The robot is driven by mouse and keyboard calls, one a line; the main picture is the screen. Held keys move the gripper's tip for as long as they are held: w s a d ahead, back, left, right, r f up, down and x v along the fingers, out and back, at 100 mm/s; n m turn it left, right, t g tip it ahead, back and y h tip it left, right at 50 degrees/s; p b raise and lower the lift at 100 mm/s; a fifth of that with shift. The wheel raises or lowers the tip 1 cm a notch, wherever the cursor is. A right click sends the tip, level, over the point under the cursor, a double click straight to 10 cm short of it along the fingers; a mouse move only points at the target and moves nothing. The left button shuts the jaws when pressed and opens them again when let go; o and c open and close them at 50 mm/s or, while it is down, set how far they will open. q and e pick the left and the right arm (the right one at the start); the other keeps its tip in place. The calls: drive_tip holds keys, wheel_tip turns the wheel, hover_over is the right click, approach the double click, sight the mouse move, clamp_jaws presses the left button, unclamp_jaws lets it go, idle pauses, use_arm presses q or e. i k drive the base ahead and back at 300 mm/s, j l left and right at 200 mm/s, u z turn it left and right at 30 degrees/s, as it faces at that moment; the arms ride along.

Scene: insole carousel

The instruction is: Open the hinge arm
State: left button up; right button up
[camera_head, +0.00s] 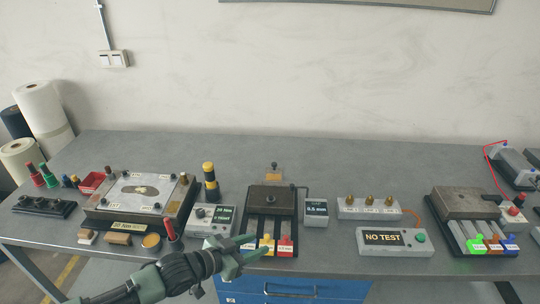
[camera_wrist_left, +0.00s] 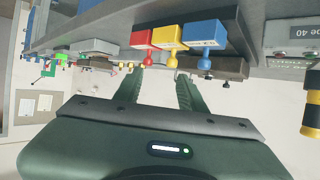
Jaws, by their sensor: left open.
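My left gripper (camera_head: 257,247) is open and empty in the head view, low in front of the middle fixture. This fixture (camera_head: 271,200) has a dark block over a slotted black frame. At its front edge are a yellow tag (camera_head: 267,246), a red tag (camera_head: 285,246) and a blue one partly hidden by my fingers. The left wrist view is inverted; the open fingers (camera_wrist_left: 158,88) point toward the red (camera_wrist_left: 144,37), yellow (camera_wrist_left: 167,36) and blue (camera_wrist_left: 205,33) blocks with ball-ended knobs. I cannot tell for sure which part is the hinge arm. My right gripper is not in view.
A plate fixture (camera_head: 142,194) and a grey box (camera_head: 211,218) stand to the left. A second slotted fixture (camera_head: 467,204) is farther right. The table's back is mostly clear.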

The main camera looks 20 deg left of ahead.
sight(273, 177)
drive_tip(key=i+j, duration=0.3)
drive_tip(key=i, duration=0.2)
drive_tip(key=i+j, duration=0.35)
drive_tip(key=i, duration=0.2)
